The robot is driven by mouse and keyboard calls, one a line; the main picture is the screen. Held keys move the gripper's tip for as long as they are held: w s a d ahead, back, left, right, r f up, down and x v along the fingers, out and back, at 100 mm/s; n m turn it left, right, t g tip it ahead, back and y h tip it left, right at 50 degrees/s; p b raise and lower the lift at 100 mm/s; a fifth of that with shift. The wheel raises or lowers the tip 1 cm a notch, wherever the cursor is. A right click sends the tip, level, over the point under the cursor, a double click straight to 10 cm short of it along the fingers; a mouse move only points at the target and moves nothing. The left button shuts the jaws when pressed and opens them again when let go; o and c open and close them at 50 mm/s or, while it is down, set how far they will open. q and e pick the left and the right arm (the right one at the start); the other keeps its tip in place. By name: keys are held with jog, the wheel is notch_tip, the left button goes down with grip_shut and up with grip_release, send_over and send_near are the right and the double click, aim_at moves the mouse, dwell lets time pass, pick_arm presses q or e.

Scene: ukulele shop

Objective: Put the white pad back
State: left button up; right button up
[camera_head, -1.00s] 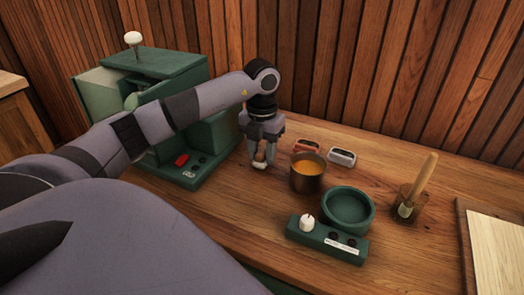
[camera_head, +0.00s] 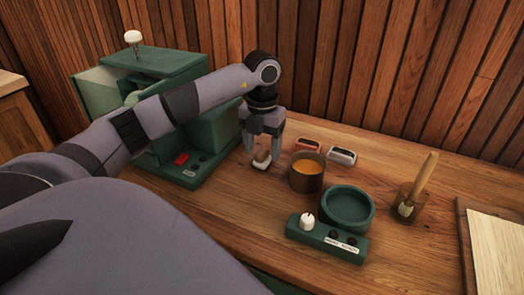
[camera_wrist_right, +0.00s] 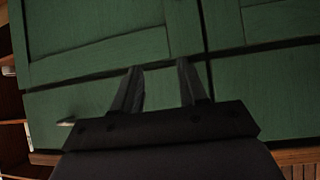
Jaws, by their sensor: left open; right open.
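A small block with a white base and a tan top, seemingly the white pad (camera_head: 261,166), rests on the wooden counter between the green machine and the copper pot. My left gripper (camera_head: 262,151) points down over it. Its fingers are spread apart, one to each side of the tan top, with gaps showing. My right gripper (camera_wrist_right: 159,88) is open and empty in the right wrist view, in front of green cabinet fronts (camera_wrist_right: 100,40). It does not show in the head view.
A pot of orange liquid (camera_head: 307,173) stands close right of the left gripper. Behind it are a red holder (camera_head: 307,146) and a grey one (camera_head: 342,156). A green bowl unit (camera_head: 347,208) and a brush in a cup (camera_head: 410,203) stand right.

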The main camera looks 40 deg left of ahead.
aim_at(262, 151)
pick_arm(q)
notch_tip(262, 151, up, 10)
jog(key=shift+r, duration=0.25)
dwell(0.6)
